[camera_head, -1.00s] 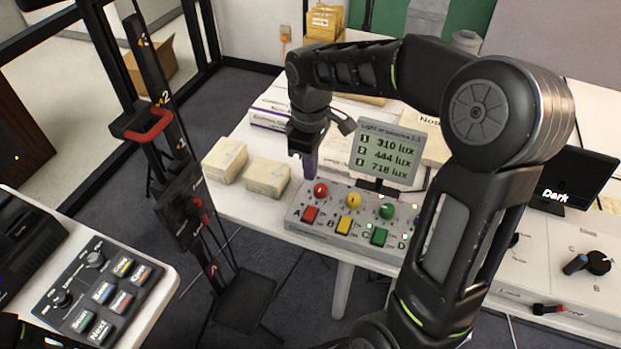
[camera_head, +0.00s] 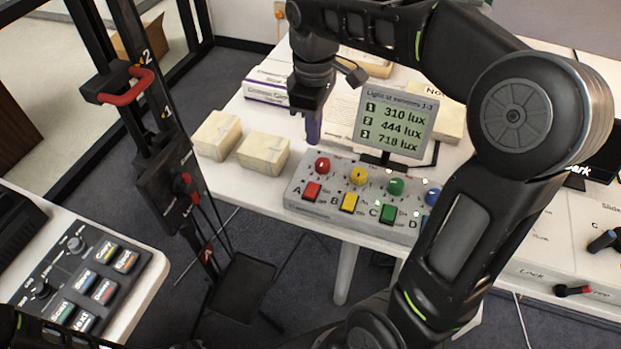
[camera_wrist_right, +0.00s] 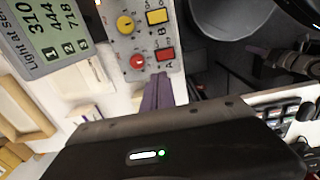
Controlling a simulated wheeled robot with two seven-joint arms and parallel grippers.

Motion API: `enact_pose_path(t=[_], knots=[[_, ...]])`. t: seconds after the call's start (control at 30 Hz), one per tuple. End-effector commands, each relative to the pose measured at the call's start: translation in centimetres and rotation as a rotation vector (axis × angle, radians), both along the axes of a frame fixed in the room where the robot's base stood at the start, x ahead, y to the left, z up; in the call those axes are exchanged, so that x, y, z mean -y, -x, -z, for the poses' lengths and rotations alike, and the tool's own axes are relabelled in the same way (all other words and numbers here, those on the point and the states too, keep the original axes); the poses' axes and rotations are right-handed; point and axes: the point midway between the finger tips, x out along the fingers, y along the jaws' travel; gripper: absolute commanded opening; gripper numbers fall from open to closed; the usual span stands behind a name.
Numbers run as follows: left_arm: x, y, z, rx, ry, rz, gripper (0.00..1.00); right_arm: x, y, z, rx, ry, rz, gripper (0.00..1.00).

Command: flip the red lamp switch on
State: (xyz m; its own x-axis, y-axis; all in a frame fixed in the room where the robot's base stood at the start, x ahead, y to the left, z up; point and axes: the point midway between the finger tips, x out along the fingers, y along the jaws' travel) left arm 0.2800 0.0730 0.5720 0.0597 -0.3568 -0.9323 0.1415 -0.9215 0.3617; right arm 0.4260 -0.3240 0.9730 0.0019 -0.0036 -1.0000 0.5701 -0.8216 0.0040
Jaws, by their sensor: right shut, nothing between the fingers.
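The red rocker switch (camera_head: 312,192) sits at the left end of a grey control panel (camera_head: 335,209), beside the letter A and below a round red knob (camera_head: 322,165). In the right wrist view the red switch (camera_wrist_right: 165,54) lies just beyond the fingertips. I cannot tell which way it is tipped. My right gripper (camera_head: 313,138) points down behind the red knob, apart from the switch. Its purple fingers (camera_wrist_right: 157,92) are shut and empty. My left gripper is not in view.
Yellow (camera_head: 349,202) and green (camera_head: 388,214) switches stand to the right of the red one. A display (camera_head: 395,122) reading 310, 444 and 718 lux stands behind the panel. Two pale boxes (camera_head: 263,154) lie left. A black stand (camera_head: 165,185) rises beside the table.

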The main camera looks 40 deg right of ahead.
Motion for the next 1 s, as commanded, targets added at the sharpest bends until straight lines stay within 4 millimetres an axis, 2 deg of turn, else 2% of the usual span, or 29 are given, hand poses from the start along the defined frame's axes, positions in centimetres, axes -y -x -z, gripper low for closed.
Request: enact_pose_path(t=[0.27, 0.47, 0.67, 1.0], knots=[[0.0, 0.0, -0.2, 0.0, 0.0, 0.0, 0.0, 0.0, 0.0, -0.1, 0.0, 0.0, 0.0, 0.0], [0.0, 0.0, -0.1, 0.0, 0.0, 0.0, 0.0, 0.0, 0.0, 0.7, -0.002, 0.0, 0.0, 0.0], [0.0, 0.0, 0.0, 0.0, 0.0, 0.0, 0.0, 0.0, 0.1, 3.4, -0.006, 0.0, 0.0, 0.0], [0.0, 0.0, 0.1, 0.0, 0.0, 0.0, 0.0, 0.0, 0.1, 10.1, -0.005, 0.0, 0.001, 0.0]])
